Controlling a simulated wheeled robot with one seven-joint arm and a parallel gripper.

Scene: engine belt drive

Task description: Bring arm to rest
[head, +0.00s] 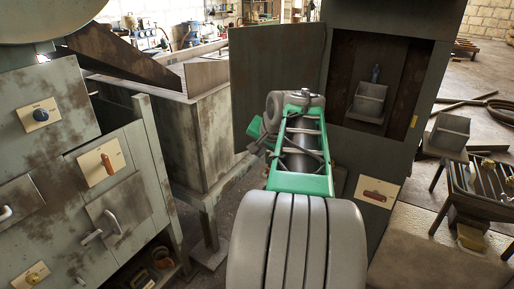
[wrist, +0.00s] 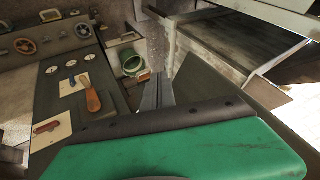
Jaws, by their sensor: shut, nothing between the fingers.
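My arm (head: 297,170), grey and green, reaches forward from the bottom middle of the head view. It is in front of a tall dark cabinet with an open door. In the wrist view my gripper (wrist: 158,88) shows as grey fingers beyond the dark edge of the green housing. The fingers are shut and hold nothing. No object touches them that I can see. In the head view the fingers are largely hidden by the arm.
The open cabinet door (head: 272,95) stands close behind my arm. A grey bin (head: 369,100) sits inside the cabinet. A rusty machine panel (head: 65,150) stands at left, and a slatted stand (head: 478,190) at right. The wrist view shows a control panel with an orange-handled lever (wrist: 91,97).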

